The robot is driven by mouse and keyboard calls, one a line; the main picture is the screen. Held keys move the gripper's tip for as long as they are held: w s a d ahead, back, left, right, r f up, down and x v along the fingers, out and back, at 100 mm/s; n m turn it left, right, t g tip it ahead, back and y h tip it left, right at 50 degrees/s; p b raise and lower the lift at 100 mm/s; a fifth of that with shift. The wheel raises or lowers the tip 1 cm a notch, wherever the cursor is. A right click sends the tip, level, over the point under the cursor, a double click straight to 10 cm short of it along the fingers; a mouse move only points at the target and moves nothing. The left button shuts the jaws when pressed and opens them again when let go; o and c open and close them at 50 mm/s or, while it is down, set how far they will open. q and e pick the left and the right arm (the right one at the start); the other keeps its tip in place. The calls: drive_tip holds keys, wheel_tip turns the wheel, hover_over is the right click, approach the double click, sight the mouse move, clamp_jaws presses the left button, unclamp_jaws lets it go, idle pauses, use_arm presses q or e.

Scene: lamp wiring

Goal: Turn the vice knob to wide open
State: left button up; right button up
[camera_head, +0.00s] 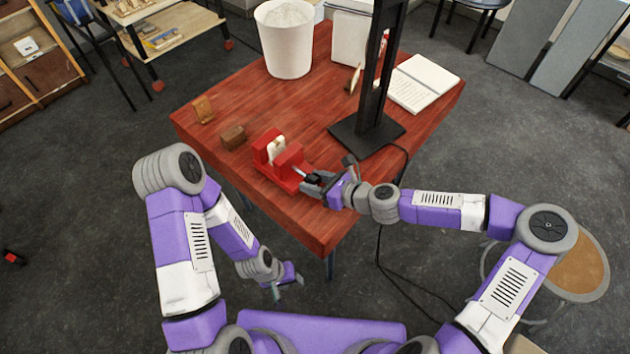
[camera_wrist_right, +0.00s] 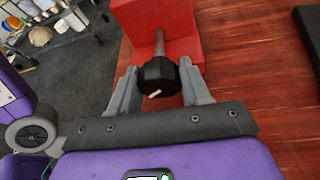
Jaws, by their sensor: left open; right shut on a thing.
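A red vice (camera_head: 284,163) sits near the front left edge of the red wooden table, with a pale piece (camera_head: 275,150) between its jaws. Its black knob (camera_wrist_right: 158,76) is on a metal screw that comes out of the red body (camera_wrist_right: 158,22). A white mark shows on the knob's face. My right gripper (camera_head: 312,181) is at the knob, and in the right wrist view its grey fingers (camera_wrist_right: 158,88) stand on both sides of it, shut on it. My left gripper (camera_head: 283,282) is open and empty, low in front of the table and away from the vice.
A black stand (camera_head: 366,135) with a tall post and a cable is right of the vice. Small brown blocks (camera_head: 233,137) lie left of it. A white bin (camera_head: 285,45) and an open notebook (camera_head: 415,85) are farther back.

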drive_tip(key=shift+s+n+t+h, duration=0.1)
drive_tip(key=shift+n+t+h, duration=0.4)
drive_tip(key=shift+n, duration=0.5)
drive_tip(key=shift+n+t+h+b, duration=0.4)
drive_tip(key=shift+n+t+b, duration=0.3)
drive_tip(key=shift+n, duration=0.5)
drive_tip(key=o, duration=1)
drive_tip(key=p+v, duration=0.2)
drive_tip(key=v, duration=0.5)
drive_tip(key=shift+s+d+r, duration=0.1)
drive_tip(key=shift+s, duration=0.15)
